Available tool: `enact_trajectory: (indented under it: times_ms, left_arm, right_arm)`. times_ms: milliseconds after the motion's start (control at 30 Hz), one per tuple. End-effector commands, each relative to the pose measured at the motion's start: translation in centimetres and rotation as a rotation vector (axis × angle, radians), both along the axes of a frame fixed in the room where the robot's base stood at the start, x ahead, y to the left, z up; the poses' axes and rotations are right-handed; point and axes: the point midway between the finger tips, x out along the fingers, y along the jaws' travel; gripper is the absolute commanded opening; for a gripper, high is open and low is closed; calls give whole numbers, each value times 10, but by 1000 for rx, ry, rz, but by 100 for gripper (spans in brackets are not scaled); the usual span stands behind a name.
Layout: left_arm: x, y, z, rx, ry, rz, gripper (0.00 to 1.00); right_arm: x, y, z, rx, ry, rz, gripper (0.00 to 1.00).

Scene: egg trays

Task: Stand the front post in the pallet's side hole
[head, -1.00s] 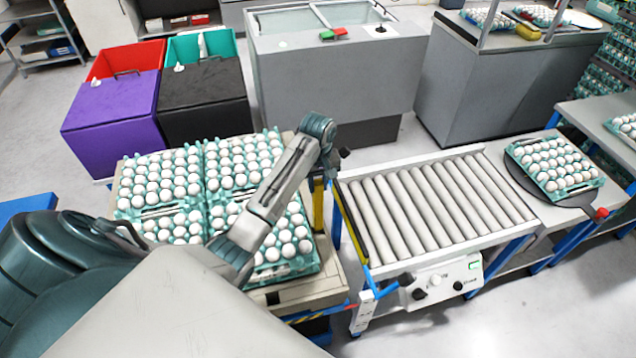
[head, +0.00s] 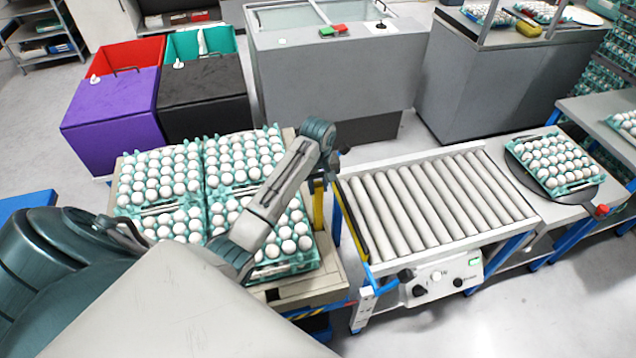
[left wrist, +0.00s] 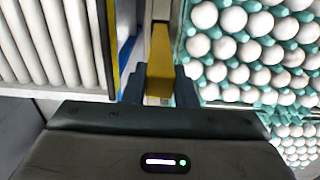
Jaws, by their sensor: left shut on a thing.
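My left gripper (left wrist: 161,88) is shut on a yellow post (left wrist: 160,62), which shows between its two dark fingers in the left wrist view. In the head view the yellow post (head: 318,208) hangs upright below my left wrist, in the gap between the pallet and the roller conveyor. The pallet (head: 322,283) is beige and carries teal trays of white eggs (head: 230,200). The post's lower end and the pallet's side hole cannot be made out clearly. My right gripper is not in view.
The roller conveyor (head: 440,205), with a yellow-black edge strip (head: 350,222), stands close on the right of the post. A control box (head: 445,280) is on its front. An egg tray (head: 558,162) sits on a dark disc at the far right. Purple (head: 115,105) and black bins stand behind.

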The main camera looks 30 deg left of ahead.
Motion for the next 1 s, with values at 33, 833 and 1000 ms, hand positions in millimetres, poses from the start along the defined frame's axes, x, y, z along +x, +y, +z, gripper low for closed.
enact_trajectory:
  times_ms: [33, 833, 1000]
  left_arm:
    - [0, 0, -2, 0, 0, 0, 6]
    - [0, 0, -30, 0, 0, 0, 6]
    - [0, 0, -36, -1, -1, 0, 6]
  right_arm:
    - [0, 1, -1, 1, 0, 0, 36]
    - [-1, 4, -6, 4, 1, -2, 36]
    - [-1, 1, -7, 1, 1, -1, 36]
